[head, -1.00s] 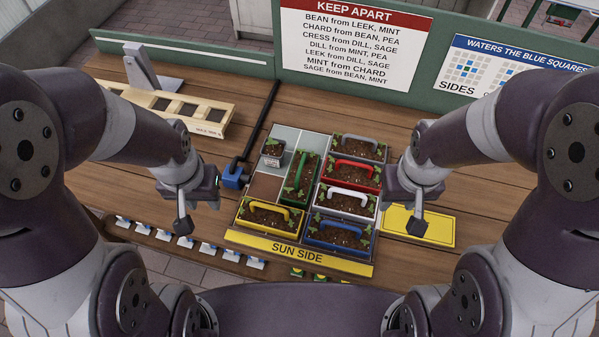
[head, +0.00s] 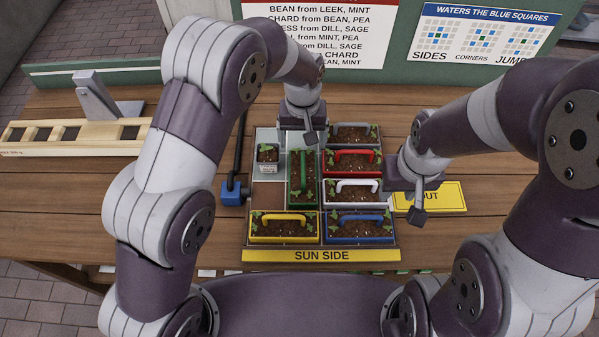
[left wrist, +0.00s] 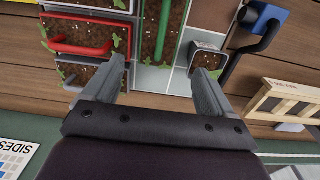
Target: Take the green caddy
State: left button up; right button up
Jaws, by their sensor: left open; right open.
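The green caddy (head: 312,193) stands on the planting board left of the red and white caddies. It is long and narrow, with soil, seedlings and a green handle. Its far end is close under my left gripper (head: 305,133). In the left wrist view the green caddy (left wrist: 153,30) lies between the lines of my open, empty left fingers (left wrist: 158,80), lower than they are. My right gripper (head: 417,205) is open and empty, right of the white caddy near the yellow OUT plate.
Red (head: 340,165), white (head: 338,197), grey (head: 368,142), blue (head: 345,236) and yellow (head: 280,233) caddies crowd the board. A small pot (head: 267,156) stands left of the green caddy. A blue block (head: 233,190) with a black bar stands left of the board.

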aim_at(303, 164)
pick_arm(q)
jog(key=f, duration=0.3)
jog(key=d+f+p, duration=0.1)
jog(key=f, duration=0.1)
jog(key=shift+s+f, duration=0.3)
jog(key=shift+s, duration=0.05)
jog(key=f, duration=0.2)
jog(key=f+p, duration=0.1)
jog(key=f, duration=0.1)
jog(key=f+p, duration=0.1)
jog(key=f, duration=0.1)
jog(key=shift+s+a, duration=0.15)
jog(key=shift+a, duration=0.25)
jog(key=shift+f, duration=0.45)
jog(key=c, duration=0.9)
pick_arm(e)
jog(key=r, duration=0.1)
jog(key=d+r, duration=0.1)
jog(key=r, duration=0.1)
